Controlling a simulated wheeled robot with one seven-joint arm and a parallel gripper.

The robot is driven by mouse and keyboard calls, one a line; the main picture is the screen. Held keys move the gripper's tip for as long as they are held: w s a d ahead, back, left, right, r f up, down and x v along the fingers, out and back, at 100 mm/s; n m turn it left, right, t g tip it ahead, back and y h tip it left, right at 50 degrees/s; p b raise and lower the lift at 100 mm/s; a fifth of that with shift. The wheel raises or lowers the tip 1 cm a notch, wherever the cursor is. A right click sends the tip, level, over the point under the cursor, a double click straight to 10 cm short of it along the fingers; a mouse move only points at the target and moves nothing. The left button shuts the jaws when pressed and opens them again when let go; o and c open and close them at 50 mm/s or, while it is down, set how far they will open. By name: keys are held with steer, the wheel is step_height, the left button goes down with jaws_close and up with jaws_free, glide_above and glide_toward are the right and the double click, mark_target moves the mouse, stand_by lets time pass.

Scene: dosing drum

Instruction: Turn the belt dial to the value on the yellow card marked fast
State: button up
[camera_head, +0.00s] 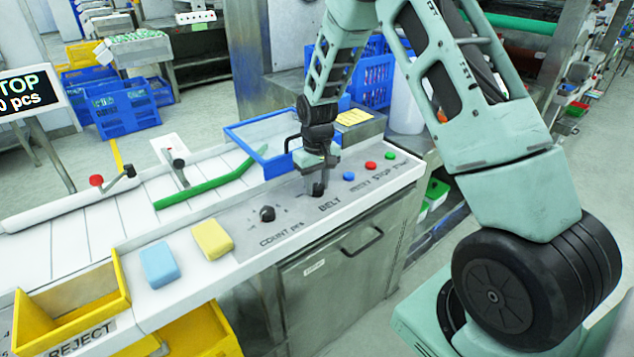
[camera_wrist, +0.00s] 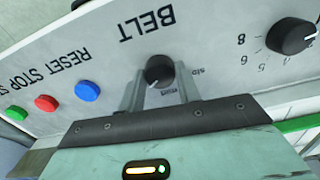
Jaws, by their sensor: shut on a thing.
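The belt dial (camera_wrist: 158,68) is a round black knob under the upside-down word BELT in the wrist view. My gripper (camera_wrist: 160,76) has one finger on each side of it and is shut on it. In the head view my gripper (camera_head: 318,184) points down onto the panel and mostly hides the dial. The dial's setting is not clear. A yellow card (camera_head: 352,117) lies on the grey box behind the panel; its writing is too small to read.
The count dial (camera_head: 267,214) is left of the belt dial. Blue (camera_head: 349,176), red (camera_head: 371,166) and green (camera_head: 390,155) buttons are to its right. A blue frame (camera_head: 270,166) stands close behind. Yellow (camera_head: 212,239) and blue (camera_head: 159,265) blocks lie at the left.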

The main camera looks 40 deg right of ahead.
mark_target(317, 186)
steer(key=shift+m, duration=0.4)
steer(key=o, duration=1)
steer(key=shift+c, duration=0.2)
steer(key=shift+r, duration=0.1)
step_height(317, 186, up, 17)
steer(key=b, duration=0.1)
steer(key=shift+r, duration=0.15)
